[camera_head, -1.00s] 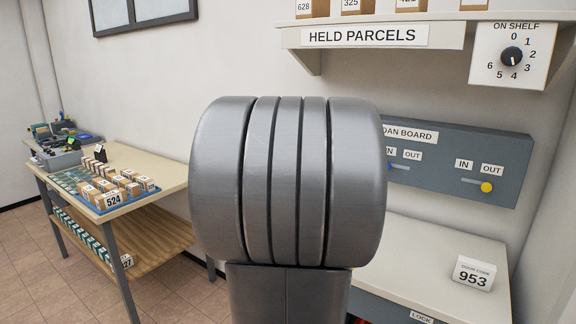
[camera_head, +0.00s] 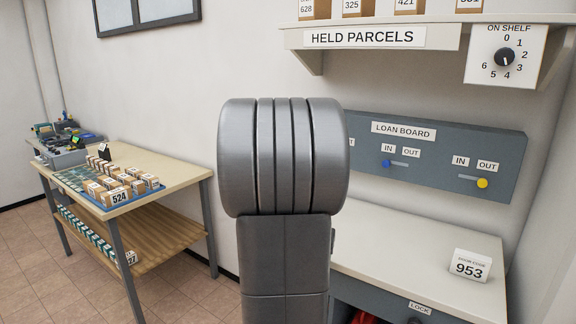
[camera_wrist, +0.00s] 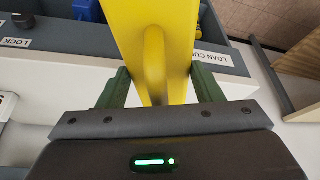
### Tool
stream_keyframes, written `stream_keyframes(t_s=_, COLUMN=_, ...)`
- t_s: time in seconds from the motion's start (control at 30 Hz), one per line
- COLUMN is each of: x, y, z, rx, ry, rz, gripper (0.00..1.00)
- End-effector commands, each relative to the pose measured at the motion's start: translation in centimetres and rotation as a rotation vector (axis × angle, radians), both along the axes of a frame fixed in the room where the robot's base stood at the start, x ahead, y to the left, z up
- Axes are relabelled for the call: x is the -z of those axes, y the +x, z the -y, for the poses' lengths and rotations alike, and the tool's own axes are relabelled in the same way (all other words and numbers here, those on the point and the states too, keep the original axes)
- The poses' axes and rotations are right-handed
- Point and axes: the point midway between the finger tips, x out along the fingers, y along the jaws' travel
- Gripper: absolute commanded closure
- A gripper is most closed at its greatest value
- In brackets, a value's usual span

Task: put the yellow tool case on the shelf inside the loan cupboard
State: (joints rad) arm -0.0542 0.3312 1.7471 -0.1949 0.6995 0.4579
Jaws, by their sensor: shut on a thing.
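The yellow tool case (camera_wrist: 135,25) fills the top middle of the wrist view, with its handle towards me. My gripper (camera_wrist: 157,88) is shut on it, a green finger on each side. In the wrist view, the loan cupboard (camera_wrist: 75,38) lies beyond, with its label partly covered by the case. In the head view, the cupboard front (camera_head: 385,300) shows under the counter, its opening partly in view with something red inside. The shelf cannot be made out. My arm hides the gripper and case in the head view.
The counter (camera_head: 400,245) carries a door code card (camera_head: 470,266). A lock knob (camera_head: 416,322) is on the cupboard front. The loan board (camera_head: 430,155) is on the wall above. A parcel table (camera_head: 165,170) stands left, with bare floor before it. A blue thing (camera_wrist: 88,10) shows by the case.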

Motion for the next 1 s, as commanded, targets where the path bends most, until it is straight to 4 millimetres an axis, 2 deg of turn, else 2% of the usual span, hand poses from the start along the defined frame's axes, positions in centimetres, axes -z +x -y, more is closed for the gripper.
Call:
stream_keyframes(t_s=0.03, x=2.1, y=0.4, z=-1.1, rx=-0.042, ry=-0.001, rz=-0.006, gripper=1.0)
stream_keyframes(t_s=0.1, x=4.3, y=0.9, z=-2.2, rx=-0.094, ry=-0.001, rz=-0.005, gripper=1.0)
stream_keyframes(t_s=0.3, x=9.2, y=2.0, z=-4.8, rx=-0.205, ry=0.0, rz=-0.002, gripper=1.0)
stream_keyframes(t_s=0.4, x=10.7, y=2.3, z=-5.6, rx=-0.241, ry=0.0, rz=0.0, gripper=1.0)
stream_keyframes(t_s=0.57, x=12.1, y=2.7, z=-6.3, rx=-0.271, ry=0.0, rz=0.002, gripper=1.0)
stream_keyframes(t_s=1.0, x=16.8, y=5.0, z=-6.4, rx=-0.278, ry=0.0, rz=0.001, gripper=1.0)
